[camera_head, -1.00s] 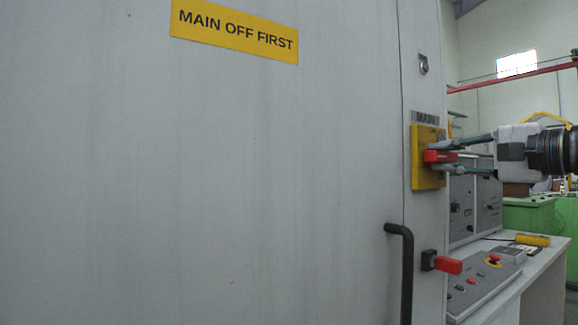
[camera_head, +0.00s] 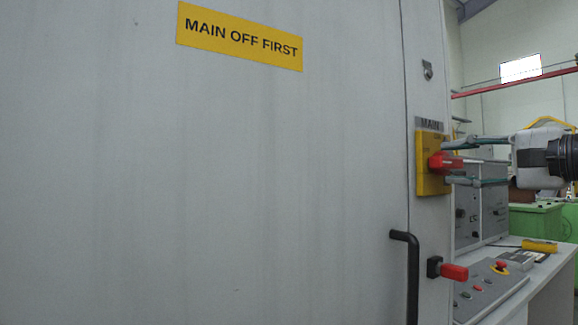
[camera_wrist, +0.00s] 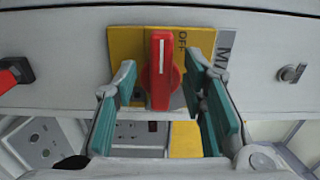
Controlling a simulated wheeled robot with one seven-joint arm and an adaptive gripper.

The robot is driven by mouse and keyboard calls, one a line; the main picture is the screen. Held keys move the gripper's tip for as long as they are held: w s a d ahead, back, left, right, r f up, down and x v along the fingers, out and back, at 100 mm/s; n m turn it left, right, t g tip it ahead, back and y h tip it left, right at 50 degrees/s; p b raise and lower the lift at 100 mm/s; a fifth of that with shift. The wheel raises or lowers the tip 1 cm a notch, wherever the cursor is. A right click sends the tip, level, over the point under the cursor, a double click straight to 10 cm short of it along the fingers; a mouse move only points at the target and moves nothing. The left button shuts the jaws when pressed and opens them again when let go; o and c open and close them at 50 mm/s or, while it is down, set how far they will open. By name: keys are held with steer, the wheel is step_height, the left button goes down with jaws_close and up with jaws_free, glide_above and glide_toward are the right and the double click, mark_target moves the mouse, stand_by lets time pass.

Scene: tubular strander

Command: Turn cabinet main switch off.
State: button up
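The yellow main switch plate (camera_head: 424,180) is on the grey cabinet, under a MAIN label (camera_head: 430,124). Its red switch handle (camera_head: 445,163) lies roughly level in the head view. In the wrist view the red handle (camera_wrist: 161,75) has its white line pointing up, with the word OFF beside its upper right. My gripper (camera_head: 449,163) is open in front of the switch, one finger above the handle and one below. In the wrist view my gripper (camera_wrist: 168,92) shows clear gaps on both sides of the handle.
A black door handle (camera_head: 411,275) and a second red handle (camera_head: 453,272) are lower on the cabinet. A yellow MAIN OFF FIRST sign (camera_head: 240,36) is at the top. A keyed lock (camera_head: 427,70) is above the switch. A control desk (camera_head: 490,287) stands at the right.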

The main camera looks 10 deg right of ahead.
steer(key=v, duration=1)
steer(key=shift+s, duration=0.2)
steer(key=s+a+f+n+g+y, duration=0.1)
steer(key=s+a+f+n+g, duration=0.15)
steer(key=a+f+g, duration=0.6)
steer(key=s+a+f+n+g+y, duration=0.1)
steer(key=s+a+f+n+g, duration=0.2)
steer(key=a+f, duration=1.05)
steer(key=s+a+f+n+g+h, duration=0.1)
steer(key=s+f+n+g+h, duration=0.4)
steer(key=s+f+n+h, duration=0.6)
step_height(320, 180, up, 20)
steer(key=m+t+y+p, duration=0.2)
steer(key=t+p, duration=0.1)
steer(key=p, duration=1.7)
steer(key=shift+s+a+m+t+y+p, duration=0.25)
steer(key=shift+m+t+y+p, duration=0.1)
steer(key=shift+y+p, duration=0.05)
